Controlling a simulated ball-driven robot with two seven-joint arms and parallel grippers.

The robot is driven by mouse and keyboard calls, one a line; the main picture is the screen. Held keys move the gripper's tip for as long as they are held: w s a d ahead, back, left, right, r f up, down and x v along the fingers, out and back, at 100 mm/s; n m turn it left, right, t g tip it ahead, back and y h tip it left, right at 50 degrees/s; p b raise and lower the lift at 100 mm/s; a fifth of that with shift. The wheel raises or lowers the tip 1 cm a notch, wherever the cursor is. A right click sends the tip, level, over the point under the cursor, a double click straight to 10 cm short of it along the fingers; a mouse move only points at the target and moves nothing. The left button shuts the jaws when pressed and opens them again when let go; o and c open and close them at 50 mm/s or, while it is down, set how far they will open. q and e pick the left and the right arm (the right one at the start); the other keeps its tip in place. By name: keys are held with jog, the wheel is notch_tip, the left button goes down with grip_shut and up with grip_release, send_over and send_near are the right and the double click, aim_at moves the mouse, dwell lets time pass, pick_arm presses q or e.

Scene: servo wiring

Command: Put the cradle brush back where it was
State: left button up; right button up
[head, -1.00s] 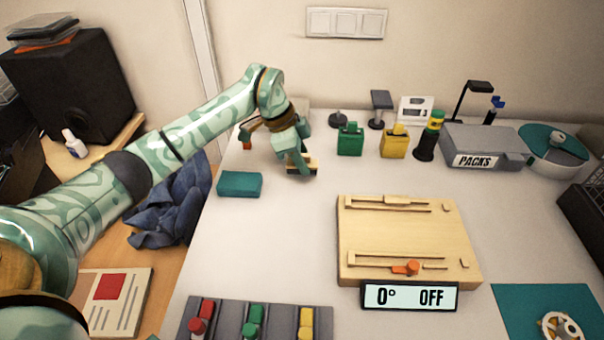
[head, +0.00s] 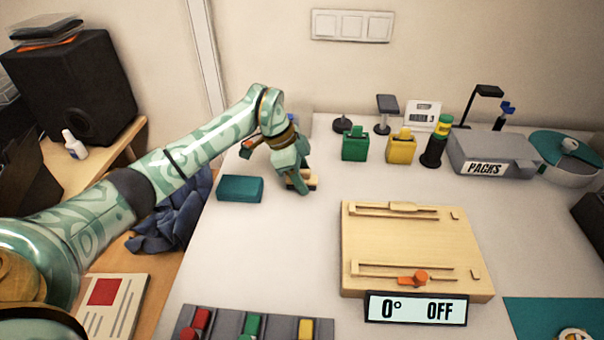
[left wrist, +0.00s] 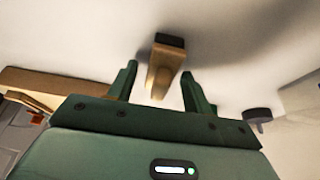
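The brush (left wrist: 165,68), a tan wooden piece with a dark end, shows between my left gripper's fingers (left wrist: 158,88) in the left wrist view. Both green fingers are spread, with a gap on each side of the brush. In the head view, my left gripper (head: 299,184) points down at the back left of the table, and the brush (head: 313,181) shows partly behind its fingers. I cannot tell whether the brush touches the table. My right gripper is not in view.
A teal block (head: 240,189) lies left of the gripper. Green (head: 355,146) and yellow (head: 401,149) containers stand to its right. A wooden board (head: 410,245) with a display (head: 416,309) lies front right. The table between block and board is clear.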

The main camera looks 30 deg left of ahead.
pick_arm(q)
jog(key=p+v, duration=0.4)
jog(key=v, duration=0.8)
jog(key=shift+r+p, duration=0.15)
jog(key=shift+p, duration=0.2)
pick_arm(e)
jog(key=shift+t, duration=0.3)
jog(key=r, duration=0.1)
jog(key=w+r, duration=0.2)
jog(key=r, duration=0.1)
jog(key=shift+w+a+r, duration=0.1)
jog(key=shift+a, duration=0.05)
